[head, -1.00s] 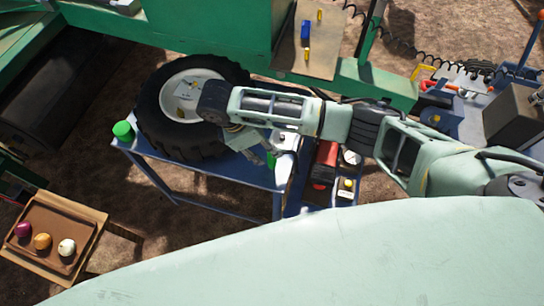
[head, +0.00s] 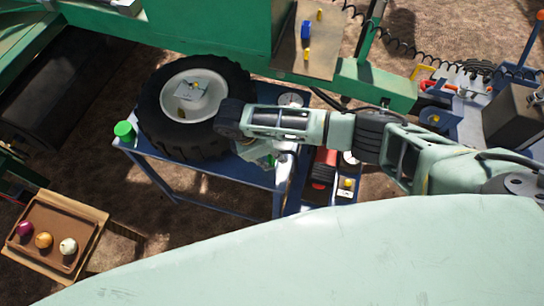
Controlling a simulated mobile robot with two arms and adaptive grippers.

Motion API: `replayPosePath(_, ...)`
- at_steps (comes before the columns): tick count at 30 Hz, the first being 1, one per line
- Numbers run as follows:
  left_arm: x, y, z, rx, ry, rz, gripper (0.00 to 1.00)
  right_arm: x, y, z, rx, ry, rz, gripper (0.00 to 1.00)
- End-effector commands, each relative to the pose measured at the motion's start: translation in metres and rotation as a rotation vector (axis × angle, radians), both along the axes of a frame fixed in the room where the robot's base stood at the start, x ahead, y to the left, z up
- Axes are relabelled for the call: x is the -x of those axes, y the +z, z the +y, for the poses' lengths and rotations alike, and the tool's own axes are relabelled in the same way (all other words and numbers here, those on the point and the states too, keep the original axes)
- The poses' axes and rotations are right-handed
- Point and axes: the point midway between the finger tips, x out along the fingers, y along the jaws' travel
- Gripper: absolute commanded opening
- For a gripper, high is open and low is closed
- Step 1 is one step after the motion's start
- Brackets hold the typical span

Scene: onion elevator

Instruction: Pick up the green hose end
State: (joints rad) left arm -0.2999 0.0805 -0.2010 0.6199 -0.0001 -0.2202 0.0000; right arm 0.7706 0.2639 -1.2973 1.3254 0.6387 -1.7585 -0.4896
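My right arm reaches in from the right, over the blue table (head: 212,170). My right gripper (head: 262,157) is small and partly hidden under its own wrist, low beside the big black tyre. I cannot tell whether its fingers are open or shut. A small green patch shows beside the fingers, but I cannot tell if it is the hose end or whether it is held. A green cylinder (head: 124,131) stands on the table's left corner, apart from the gripper. My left gripper is not in view.
The black tyre (head: 160,118) with a white rim lies on the table. A red object (head: 324,166) sits right of it. A brown tray (head: 48,246) with three onions is at lower left. A green machine (head: 215,30) stands behind.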

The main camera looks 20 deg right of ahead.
Motion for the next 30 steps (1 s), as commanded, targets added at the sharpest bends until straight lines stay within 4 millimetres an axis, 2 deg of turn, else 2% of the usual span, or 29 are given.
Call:
replayPosePath(1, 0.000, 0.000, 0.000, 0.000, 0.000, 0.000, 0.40, -0.002, 0.001, -0.001, 0.001, -0.001, -0.005, 0.06)
replayPosePath(3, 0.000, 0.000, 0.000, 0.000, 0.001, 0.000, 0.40, -0.002, 0.001, -0.001, 0.001, -0.001, -0.005, 0.00)
replayPosePath(16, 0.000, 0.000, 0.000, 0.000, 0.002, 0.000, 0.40, -0.003, 0.005, -0.001, 0.001, -0.002, -0.009, 0.00)
replayPosePath(20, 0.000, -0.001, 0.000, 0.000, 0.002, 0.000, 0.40, -0.004, 0.016, -0.001, 0.000, -0.002, -0.011, 0.00)
replayPosePath(24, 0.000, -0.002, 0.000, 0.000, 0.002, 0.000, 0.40, -0.004, 0.041, 0.000, -0.001, 0.000, -0.012, 0.00)
replayPosePath(30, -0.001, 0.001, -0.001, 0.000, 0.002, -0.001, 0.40, 0.035, 0.064, -0.009, -0.002, 0.002, -0.005, 0.00)
